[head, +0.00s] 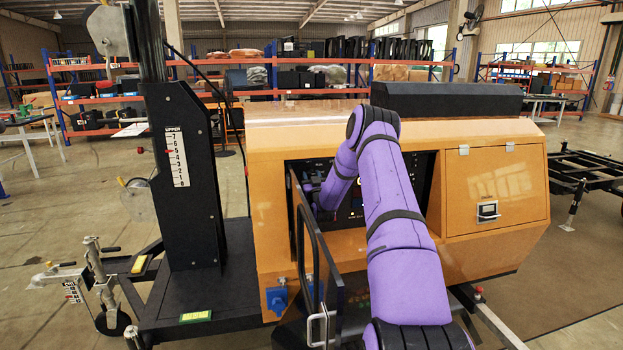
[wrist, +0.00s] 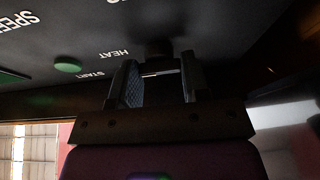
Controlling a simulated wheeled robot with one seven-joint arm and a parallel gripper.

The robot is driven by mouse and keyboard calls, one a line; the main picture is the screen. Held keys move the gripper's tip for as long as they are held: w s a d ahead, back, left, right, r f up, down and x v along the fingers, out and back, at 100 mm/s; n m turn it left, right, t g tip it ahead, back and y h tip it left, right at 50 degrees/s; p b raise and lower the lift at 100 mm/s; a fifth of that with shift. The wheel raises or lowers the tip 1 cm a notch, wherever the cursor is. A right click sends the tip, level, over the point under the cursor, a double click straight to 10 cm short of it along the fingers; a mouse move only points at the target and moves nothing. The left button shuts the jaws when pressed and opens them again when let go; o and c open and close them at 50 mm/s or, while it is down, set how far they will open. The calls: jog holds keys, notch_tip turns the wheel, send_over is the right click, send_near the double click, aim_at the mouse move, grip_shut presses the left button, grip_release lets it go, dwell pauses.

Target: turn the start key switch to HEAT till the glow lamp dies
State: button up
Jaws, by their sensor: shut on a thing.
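The start key switch (wrist: 158,47) is a dark knob on the black control panel (wrist: 200,22) in the wrist view. My gripper (wrist: 160,76) has its two fingers on either side of the switch, shut on it, with a thin pale line between them. The labels HEAT and START appear upside down to the left of the switch. A green round button or lamp (wrist: 68,65) sits further left. I cannot pick out the glow lamp or tell whether it is lit. In the head view my purple arm reaches into the panel bay, and the switch is hidden.
The orange cabinet (head: 490,240) of the light tower surrounds the bay. The bay's open door (head: 318,255) stands left of my arm. The black mast (head: 185,165) rises further left on the trailer deck (head: 235,250). Open floor (head: 570,260) lies to the right.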

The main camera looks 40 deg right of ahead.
jog(key=shift+m, duration=0.5)
jog(key=o, duration=0.9)
jog(key=v, duration=1.1)
jog(key=shift+w, duration=0.1)
